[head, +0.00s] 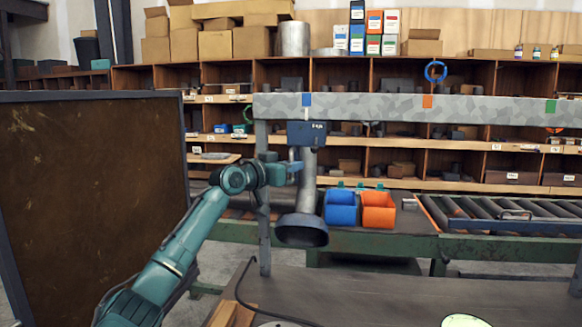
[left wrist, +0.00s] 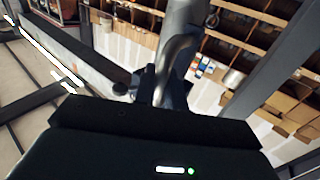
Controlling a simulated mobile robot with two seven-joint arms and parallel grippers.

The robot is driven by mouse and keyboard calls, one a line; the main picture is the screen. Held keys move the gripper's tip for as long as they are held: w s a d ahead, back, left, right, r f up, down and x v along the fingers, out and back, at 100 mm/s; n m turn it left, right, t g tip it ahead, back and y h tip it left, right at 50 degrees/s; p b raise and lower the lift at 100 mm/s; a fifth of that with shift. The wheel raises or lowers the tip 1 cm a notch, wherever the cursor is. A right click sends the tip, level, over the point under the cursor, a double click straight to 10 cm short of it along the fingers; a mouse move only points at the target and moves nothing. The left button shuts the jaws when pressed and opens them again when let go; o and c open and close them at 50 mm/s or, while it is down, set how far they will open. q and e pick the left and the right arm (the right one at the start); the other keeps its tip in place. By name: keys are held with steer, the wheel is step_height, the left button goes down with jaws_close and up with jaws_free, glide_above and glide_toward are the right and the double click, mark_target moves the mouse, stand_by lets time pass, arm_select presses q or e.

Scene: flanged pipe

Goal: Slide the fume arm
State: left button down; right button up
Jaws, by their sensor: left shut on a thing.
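The fume arm (head: 307,180) hangs from a grey speckled overhead rail (head: 370,107). Its dark blue carriage (head: 306,134) sits just below the blue mark (head: 307,100) near the rail's left end. Its round dark hood (head: 301,230) hangs at the bottom. My left gripper (head: 294,168) reaches in from the left and is shut on the fume arm's handle, beside the tube; the fingers hide most of the grip. In the left wrist view the grey tube (left wrist: 183,25) and curved handle (left wrist: 174,58) rise beyond the gripper's dark body. My right gripper is not in view.
The rail also has an orange mark (head: 427,101) and a green mark (head: 550,106) farther right. A blue bin (head: 340,209) and an orange bin (head: 378,210) stand behind the hood. A roller conveyor (head: 500,214) lies to the right. A brown panel (head: 90,190) stands at left.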

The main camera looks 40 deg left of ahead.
arm_select(q)
steer(key=c, duration=1.5)
jaws_free()
steer(key=shift+c, duration=0.2)
steer(key=s+a+b, duration=0.1)
steer(key=s+b, duration=0.4)
steer(key=s, duration=0.8)
steer(key=shift+b, duration=0.3)
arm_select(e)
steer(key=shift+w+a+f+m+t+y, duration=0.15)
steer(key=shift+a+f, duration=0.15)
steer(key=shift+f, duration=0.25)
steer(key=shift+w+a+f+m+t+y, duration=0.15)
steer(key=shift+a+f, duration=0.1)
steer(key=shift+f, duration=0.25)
arm_select(q)
steer(key=shift+s+a, duration=0.1)
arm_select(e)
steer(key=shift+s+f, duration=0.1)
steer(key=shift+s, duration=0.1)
